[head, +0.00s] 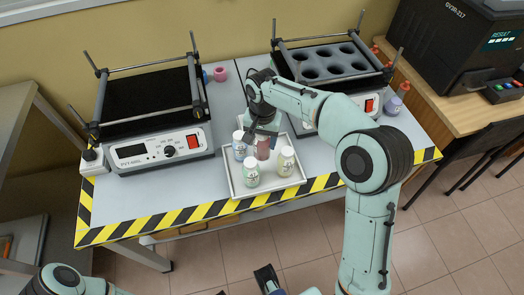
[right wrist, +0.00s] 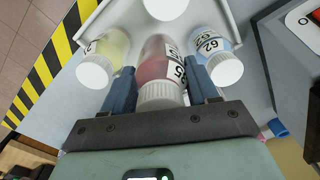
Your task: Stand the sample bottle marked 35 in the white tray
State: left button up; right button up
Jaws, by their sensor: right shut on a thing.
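The white tray (head: 234,186) lies near the table's front edge; its rim also shows in the right wrist view (right wrist: 236,42). My right gripper (head: 262,134) is shut on a red bottle (head: 263,150) with a white cap. In the right wrist view the red bottle (right wrist: 158,68) sits between the blue fingers, its label partly hidden, with a 5 readable. In the head view it is upright over the tray, among the other bottles; I cannot tell whether its base touches the tray. My left gripper (head: 268,279) shows at the bottom edge, its jaws unclear.
The tray also holds a blue bottle (head: 239,149) marked 62 in the right wrist view (right wrist: 211,48), a yellow bottle (head: 286,162) and a green bottle (head: 252,173). A hotplate-like device (head: 158,148) stands left; a rack with round holes (head: 324,64) stands behind.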

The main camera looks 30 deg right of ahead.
aim_at(262, 151)
notch_tip(262, 151, down, 6)
jog(key=shift+r+b, duration=0.15)
jog(key=shift+b, duration=0.3)
jog(key=o, duration=1)
jog(key=shift+f, duration=0.2)
jog(key=shift+r, duration=0.1)
notch_tip(262, 151, up, 12)
jog(key=shift+r+p, duration=0.1)
jog(key=shift+p, duration=1)
